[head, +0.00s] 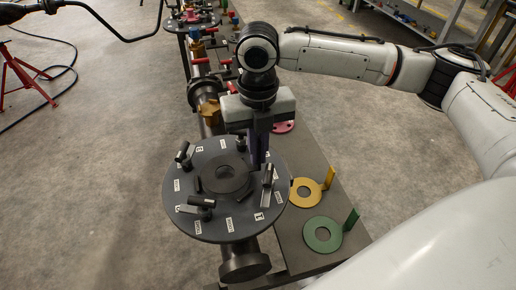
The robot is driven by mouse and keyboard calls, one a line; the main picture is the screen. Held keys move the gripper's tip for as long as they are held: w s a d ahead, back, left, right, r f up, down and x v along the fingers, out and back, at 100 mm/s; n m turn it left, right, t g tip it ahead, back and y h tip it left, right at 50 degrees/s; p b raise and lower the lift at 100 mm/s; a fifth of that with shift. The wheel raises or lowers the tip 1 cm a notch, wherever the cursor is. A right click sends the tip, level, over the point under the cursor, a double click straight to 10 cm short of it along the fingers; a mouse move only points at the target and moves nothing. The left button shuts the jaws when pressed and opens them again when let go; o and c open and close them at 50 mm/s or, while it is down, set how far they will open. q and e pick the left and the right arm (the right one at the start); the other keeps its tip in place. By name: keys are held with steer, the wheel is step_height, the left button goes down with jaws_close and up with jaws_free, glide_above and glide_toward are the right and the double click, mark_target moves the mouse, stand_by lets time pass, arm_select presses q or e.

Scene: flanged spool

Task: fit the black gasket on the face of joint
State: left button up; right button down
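The joint's face is a round dark grey flange plate (230,222) with white labels, seen from above on the pipe stand. Black clamps or bolts (198,202) stand around it. A dark round disc with a darker centre (224,178) lies at the middle of the face; it looks like the black gasket, but I cannot tell it surely from the joint's raised face. My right gripper (258,165) points down over the back right of the face, close to the disc's right edge. Its fingertips are dark and partly merge with the parts behind, so its grip is unclear. My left gripper is not in view.
A yellow gasket (305,200) and a green gasket (322,244), each with an upright tab, lie on the grey bench (290,248) at right. A pink ring (283,127) lies behind them. Pipework with red handles runs back. A red stand (22,75) is at left.

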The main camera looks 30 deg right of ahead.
steer(key=shift+f, duration=0.95)
steer(key=c, duration=1.9)
jaws_free()
steer(key=shift+o, duration=0.2)
step_height(320, 180, up, 10)
steer(key=shift+r, duration=0.2)
